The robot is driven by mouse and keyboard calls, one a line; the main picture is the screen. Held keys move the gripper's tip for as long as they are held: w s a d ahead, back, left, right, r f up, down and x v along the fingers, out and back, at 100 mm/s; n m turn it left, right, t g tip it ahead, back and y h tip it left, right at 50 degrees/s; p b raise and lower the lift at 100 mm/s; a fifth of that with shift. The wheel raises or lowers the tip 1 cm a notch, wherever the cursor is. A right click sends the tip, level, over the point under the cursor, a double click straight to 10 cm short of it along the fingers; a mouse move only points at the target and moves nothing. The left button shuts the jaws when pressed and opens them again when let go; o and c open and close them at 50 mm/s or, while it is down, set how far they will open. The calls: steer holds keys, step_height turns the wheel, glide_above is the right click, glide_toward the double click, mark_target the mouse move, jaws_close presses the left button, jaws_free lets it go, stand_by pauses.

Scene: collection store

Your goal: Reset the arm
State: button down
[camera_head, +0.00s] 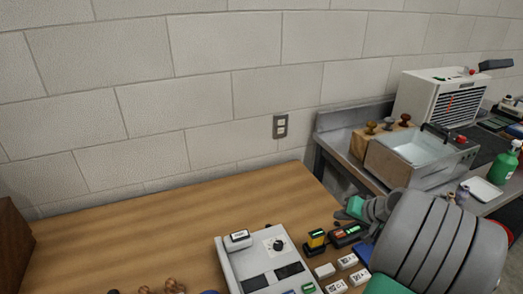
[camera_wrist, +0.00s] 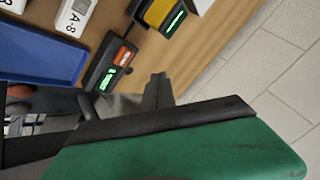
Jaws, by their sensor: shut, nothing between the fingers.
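My gripper (camera_head: 350,211) is at the lower right in the head view, over the right edge of the wooden table (camera_head: 130,235). Its grey wrist hides part of the table and the floor behind it. In the wrist view, my gripper (camera_wrist: 157,90) shows as dark fingers beside a large green part. It is shut and empty. A black device with an orange button and green display (camera_wrist: 115,66) lies close by the fingers in that view; I cannot tell whether they touch.
A light grey instrument (camera_head: 262,262) stands at the table's front, with a yellow and black device (camera_head: 316,241) and white labelled blocks (camera_head: 347,261) to its right. A metal bench (camera_head: 340,125) with a sink-like box (camera_head: 420,153) stands behind. The table's left half is mostly clear.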

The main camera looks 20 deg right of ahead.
steer(key=w+a+r+n+g+p, duration=0.1)
steer(key=w+a+r+n+g, duration=0.15)
steer(key=a, duration=0.95)
steer(key=s+a+r+n+g+p, duration=0.1)
steer(key=s+a+r+n, duration=0.1)
steer(key=s+a, duration=0.4)
steer(key=s+a+r+n+g+h, duration=0.1)
steer(key=s+a+r+n+g, duration=0.1)
steer(key=s+a, duration=0.4)
steer(key=a, duration=0.5)
steer(key=shift+s+a+n+p, duration=0.3)
steer(key=shift+s+n+p, duration=0.05)
steer(key=shift+s+p, duration=0.05)
